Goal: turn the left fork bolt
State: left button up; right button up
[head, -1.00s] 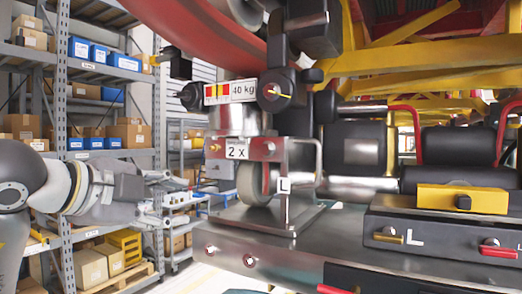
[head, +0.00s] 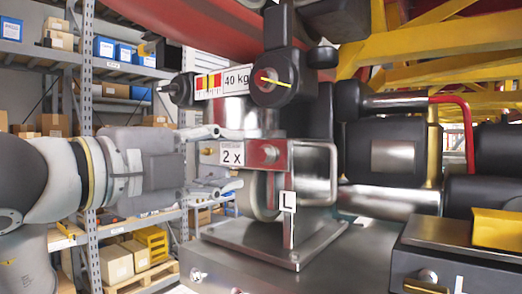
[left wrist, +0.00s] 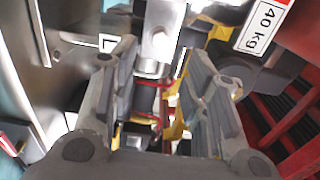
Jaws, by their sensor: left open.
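The left fork (head: 312,160) is a shiny metal bracket around a wheel (head: 258,195), with a "2 x" label and an "L" tag (head: 288,201). A round bolt head (head: 270,153) shows on its front face. A smaller gold bolt end (head: 208,151) shows at its left side. My left gripper (head: 218,160) is open at the fork's left side, one finger above the label's height and one below. In the left wrist view, a bright metal part with a round spot (left wrist: 158,36) lies ahead between the open fingers (left wrist: 164,90). I cannot tell whether they touch it. My right gripper is out of view.
A black unit with a "40 kg" label (head: 237,78) sits just above the fork. The metal base plate (head: 265,242) lies below. Black boxes and yellow beams (head: 450,60) crowd the right. Shelves with boxes (head: 118,262) stand behind on the left.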

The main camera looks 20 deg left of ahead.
aim_at(261, 156)
pick_arm(q)
jog(key=p+x, duration=0.2)
jog(key=x, duration=0.2)
jog(key=shift+w+d+r, duration=0.1)
jog(key=shift+w+r, duration=0.1)
jog(key=shift+w, duration=0.15)
jog(key=p+x, duration=0.1)
jog(key=x, duration=0.2)
jog(key=shift+f, duration=0.2)
jog(key=shift+w+d+p, duration=0.15)
jog(key=shift+w+p, duration=0.2)
jog(key=shift+s+f, duration=0.1)
jog(key=c, duration=0.4)
grip_shut()
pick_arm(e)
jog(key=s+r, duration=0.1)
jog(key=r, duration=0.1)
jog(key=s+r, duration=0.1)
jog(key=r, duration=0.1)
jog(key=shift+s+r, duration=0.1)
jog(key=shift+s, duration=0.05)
